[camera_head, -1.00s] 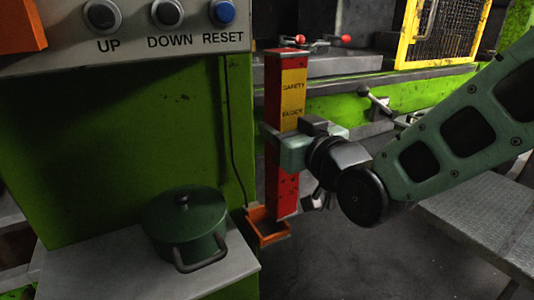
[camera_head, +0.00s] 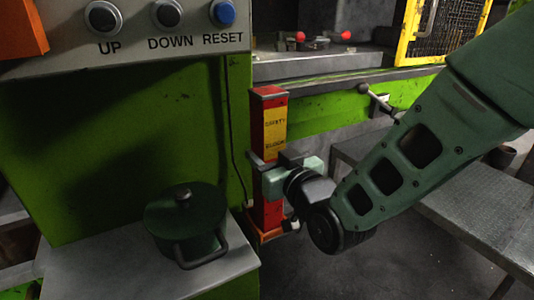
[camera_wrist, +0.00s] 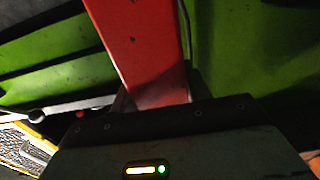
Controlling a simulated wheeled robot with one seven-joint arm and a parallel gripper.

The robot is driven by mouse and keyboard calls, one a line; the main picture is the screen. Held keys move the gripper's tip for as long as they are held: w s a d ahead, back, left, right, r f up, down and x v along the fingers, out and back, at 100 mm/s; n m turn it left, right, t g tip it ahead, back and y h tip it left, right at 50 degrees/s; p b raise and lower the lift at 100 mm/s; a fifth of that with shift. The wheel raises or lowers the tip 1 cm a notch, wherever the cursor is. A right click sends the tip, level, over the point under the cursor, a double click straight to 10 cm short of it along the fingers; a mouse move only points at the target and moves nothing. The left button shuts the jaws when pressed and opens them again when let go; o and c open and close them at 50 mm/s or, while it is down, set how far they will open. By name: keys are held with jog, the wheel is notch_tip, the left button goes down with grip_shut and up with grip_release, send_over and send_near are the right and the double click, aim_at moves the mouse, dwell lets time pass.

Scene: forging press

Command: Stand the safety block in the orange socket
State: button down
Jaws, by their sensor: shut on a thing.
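The safety block (camera_head: 274,124) is a tall red post with a yellow label, standing upright beside the green press. My gripper (camera_head: 268,176) is shut on it at about mid-height. The orange socket (camera_head: 258,237) shows at the block's foot, low on the press side. The block's lower end overlaps the socket in the head view, and the socket's front wall and my wrist partly hide it. I cannot tell whether the block rests on the socket's floor. In the wrist view the block's red face (camera_wrist: 140,45) rises from between the jaws.
A dark green lidded pot (camera_head: 185,225) stands on a grey shelf (camera_head: 110,268) left of the socket. A button panel (camera_head: 150,25) is above. A yellow mesh guard (camera_head: 440,35) is at upper right. A grey bench (camera_head: 470,205) lies at right.

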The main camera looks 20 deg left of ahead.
jog(key=shift+a, duration=0.15)
jog(key=shift+f+b, duration=0.15)
jog(key=shift+b, duration=0.15)
jog(key=c, duration=0.7)
grip_release()
jog(key=shift+s+d, duration=0.15)
jog(key=shift+d, duration=0.05)
jog(key=b+v, duration=0.1)
jog(key=v, duration=1)
jog(key=shift+s+d, duration=0.2)
jog(key=shift+d, duration=0.1)
